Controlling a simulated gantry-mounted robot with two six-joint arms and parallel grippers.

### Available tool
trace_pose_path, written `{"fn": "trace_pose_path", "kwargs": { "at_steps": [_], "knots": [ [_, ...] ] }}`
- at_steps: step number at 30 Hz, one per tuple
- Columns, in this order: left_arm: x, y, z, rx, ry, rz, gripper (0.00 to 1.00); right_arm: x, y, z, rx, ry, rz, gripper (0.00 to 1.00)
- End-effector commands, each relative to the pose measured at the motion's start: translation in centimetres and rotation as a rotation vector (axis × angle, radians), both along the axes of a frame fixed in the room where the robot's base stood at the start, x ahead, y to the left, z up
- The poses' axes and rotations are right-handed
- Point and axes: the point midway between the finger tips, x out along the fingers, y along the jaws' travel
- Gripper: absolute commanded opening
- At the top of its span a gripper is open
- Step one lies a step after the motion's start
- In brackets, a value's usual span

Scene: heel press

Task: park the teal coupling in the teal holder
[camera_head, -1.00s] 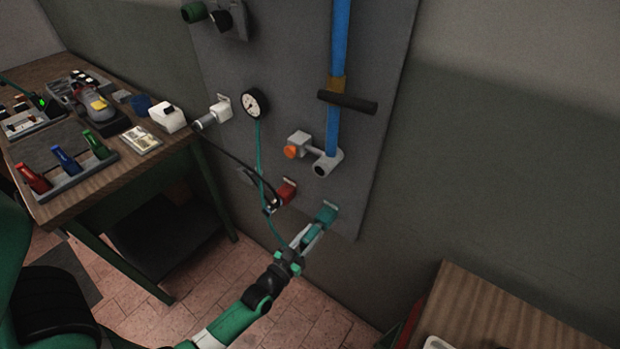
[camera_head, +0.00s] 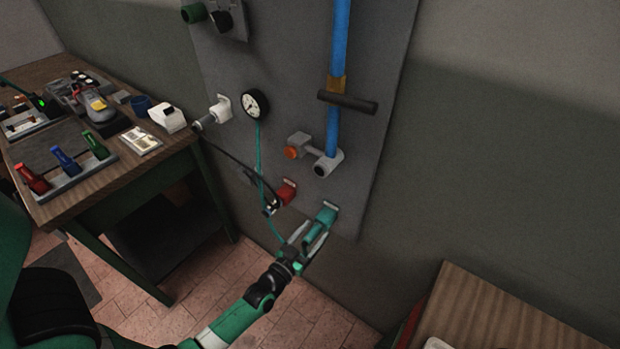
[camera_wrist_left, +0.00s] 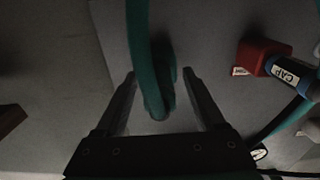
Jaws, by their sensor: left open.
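The teal holder (camera_head: 328,213) is on the lower right of the grey wall panel. The teal coupling (camera_head: 317,229) is at the holder, lined up with it; its far end is hidden, so I cannot tell how deep it sits. My left gripper (camera_head: 313,232) is open, with one finger on each side of the coupling. In the left wrist view the dark teal coupling (camera_wrist_left: 166,82) is between the spread fingertips (camera_wrist_left: 159,74), with a gap to each finger. A teal hose (camera_wrist_left: 138,32) crosses in front of it and hides part of it. My right gripper is not in view.
A red holder (camera_head: 287,190) with a black part labelled CAP (camera_wrist_left: 285,73) is just left of the teal one. A gauge (camera_head: 255,104), a blue pipe (camera_head: 339,50) and a black T-handle (camera_head: 347,101) are higher up. A workbench (camera_head: 130,190) stands left.

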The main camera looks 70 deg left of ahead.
Motion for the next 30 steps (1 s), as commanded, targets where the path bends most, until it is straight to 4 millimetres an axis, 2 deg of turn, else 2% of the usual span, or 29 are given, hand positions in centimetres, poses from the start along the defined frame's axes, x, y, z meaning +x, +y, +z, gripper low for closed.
{"fn": "trace_pose_path", "kwargs": {
  "at_steps": [5,12,16,21,30],
  "knots": [
    [-1.9,-1.2,0.2,-0.002,0.003,-0.001,0.71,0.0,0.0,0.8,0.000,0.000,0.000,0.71],
    [-6.8,-4.2,0.2,-0.002,0.003,-0.002,0.71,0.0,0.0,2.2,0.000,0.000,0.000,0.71],
    [-8.7,-5.5,0.1,-0.001,0.002,-0.002,0.71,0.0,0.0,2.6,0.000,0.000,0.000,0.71],
    [-9.8,-6.0,0.1,0.000,-0.001,0.000,0.71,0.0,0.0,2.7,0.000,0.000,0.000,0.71],
    [-9.8,-6.0,0.1,0.001,-0.002,0.000,0.71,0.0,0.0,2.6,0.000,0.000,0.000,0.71]
  ]
}}
